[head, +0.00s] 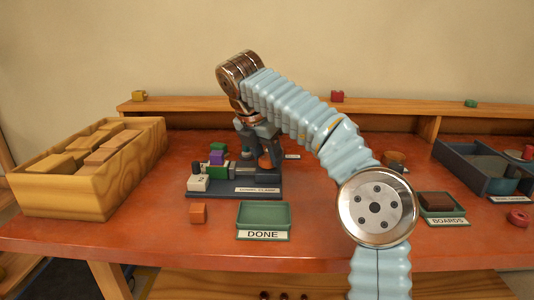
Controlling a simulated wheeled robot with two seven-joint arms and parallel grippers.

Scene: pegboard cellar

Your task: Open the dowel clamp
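The dowel clamp (233,187) stands on the red table left of centre, a dark base with a label reading "DOWEL CLAMP" on its front edge. Green, purple and pale blocks show on its left part. My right gripper (258,152) points down over the back right of the clamp, with dark fingers close to an orange-brown part (265,161). The fingers overlap the dark clamp parts, so I cannot tell whether they touch or grip it. My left gripper is not in view.
A wooden crate of blocks (62,192) is at left. A "BOARDS" tray (445,222) and a dark bin (470,180) are at right.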

